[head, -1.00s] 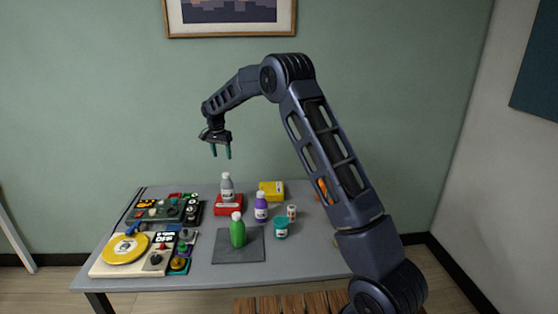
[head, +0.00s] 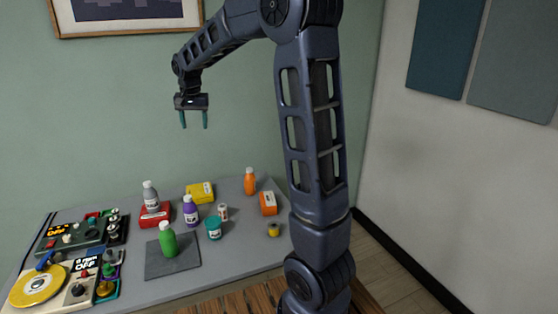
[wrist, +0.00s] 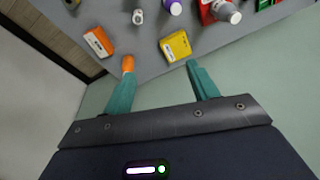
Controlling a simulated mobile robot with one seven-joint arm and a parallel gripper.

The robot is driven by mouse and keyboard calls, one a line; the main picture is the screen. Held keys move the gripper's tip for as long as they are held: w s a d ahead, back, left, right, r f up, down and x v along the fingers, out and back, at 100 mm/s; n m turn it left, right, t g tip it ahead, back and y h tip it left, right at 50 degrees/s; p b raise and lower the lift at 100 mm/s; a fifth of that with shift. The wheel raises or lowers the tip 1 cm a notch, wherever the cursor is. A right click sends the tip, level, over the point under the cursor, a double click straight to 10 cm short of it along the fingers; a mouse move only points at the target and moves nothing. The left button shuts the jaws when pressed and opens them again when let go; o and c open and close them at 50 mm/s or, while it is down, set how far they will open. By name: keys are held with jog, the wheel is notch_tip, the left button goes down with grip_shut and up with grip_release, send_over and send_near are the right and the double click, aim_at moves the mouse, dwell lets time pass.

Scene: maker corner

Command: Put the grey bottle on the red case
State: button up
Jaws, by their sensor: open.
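The grey bottle (head: 151,198) with a white cap stands upright on the red case (head: 155,215) on the table. In the wrist view the grey bottle (wrist: 226,12) and part of the red case (wrist: 206,12) show at the top edge. My gripper (head: 194,120) is open and empty, high above the back of the table, fingers pointing down. It is apart from the bottle, above and to its right in the head view. In the wrist view its two teal fingers (wrist: 158,85) are spread with nothing between them.
A purple bottle (head: 190,212), green bottle (head: 168,240) on a dark mat (head: 160,265), teal jar (head: 213,228) and yellow case (head: 200,192) stand around the red case. An orange bottle (head: 250,182) and orange case (head: 268,204) are right. Turntable and control panels crowd the left.

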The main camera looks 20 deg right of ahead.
jog(key=s+d+r+n+t, duration=0.1)
jog(key=s+d+r, duration=0.1)
jog(key=s+d, duration=0.55)
jog(key=s+d+r+n, duration=0.1)
jog(key=s+d, duration=0.4)
jog(key=s, duration=0.5)
jog(key=s+d+f, duration=0.3)
jog(key=s, duration=0.5)
jog(key=s+d+f+n+t, duration=0.1)
jog(key=s+d+f, duration=0.2)
jog(key=s, duration=0.6)
jog(key=shift+d, duration=0.2)
